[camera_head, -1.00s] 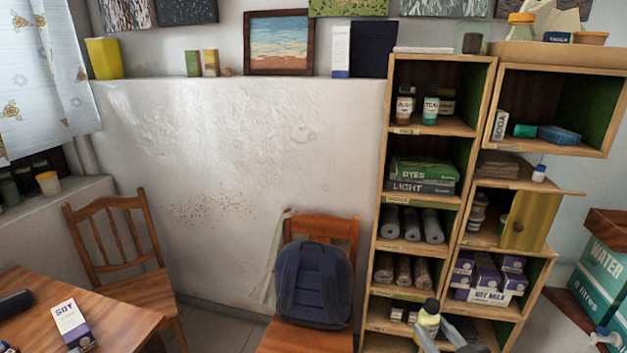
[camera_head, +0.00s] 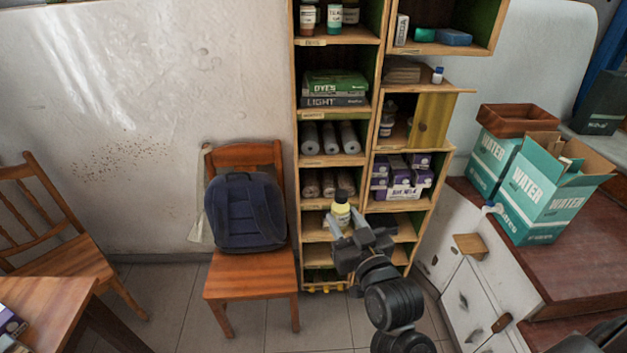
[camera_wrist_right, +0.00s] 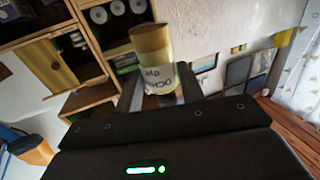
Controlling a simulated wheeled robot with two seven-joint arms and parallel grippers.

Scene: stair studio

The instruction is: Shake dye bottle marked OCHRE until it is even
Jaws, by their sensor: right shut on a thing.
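The dye bottle marked OCHRE (camera_head: 341,211) has a dark cap and a yellowish body in the head view. It is held up in front of the lower shelves. My right gripper (camera_head: 342,222) is shut on it. In the right wrist view the OCHRE bottle (camera_wrist_right: 155,72) stands between the fingers, with its handwritten label toward the camera and a yellowish upper part. Whether its dye is even cannot be told. My left gripper is not in view.
The wooden shelf unit (camera_head: 379,90) behind holds bottles, boxes and rolls. A chair with a dark blue backpack (camera_head: 245,211) stands left of it. Water boxes (camera_head: 543,190) stand on the counter at the right. The wooden table (camera_head: 60,305) is at the lower left.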

